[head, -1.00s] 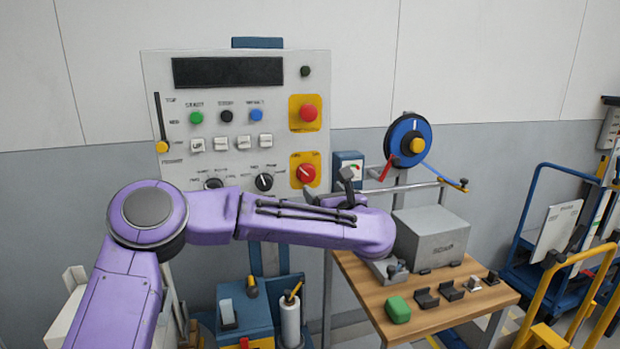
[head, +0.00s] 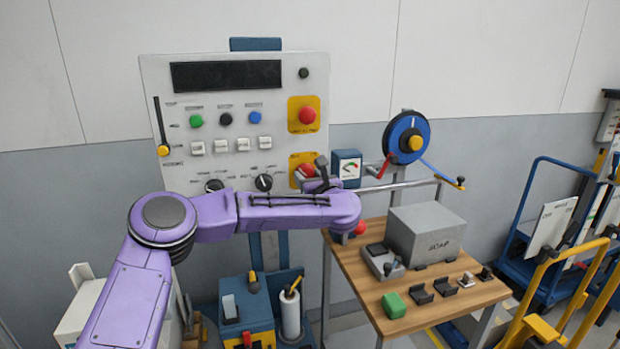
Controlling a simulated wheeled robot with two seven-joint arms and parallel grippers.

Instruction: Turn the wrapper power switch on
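The control panel (head: 182,97) stands upright at the wall. A red rotary switch (head: 304,170) on a yellow plate (head: 295,158) sits at its lower right; it appears to be the wrapper power switch. Its handle angle is partly hidden. My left gripper (head: 321,165) is at the right side of this switch and covers part of it. I cannot tell whether it touches the switch, or whether its small dark fingers are open or shut. My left forearm crosses below and hides the bottom of the panel. My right gripper is not in view.
A red mushroom button (head: 307,115) sits above the switch. Black selector knobs (head: 263,183) are to its left. A gauge box (head: 347,166) and a blue reel (head: 408,136) are to the right. The wooden table (head: 375,291) holds a grey box (head: 425,233) and small parts.

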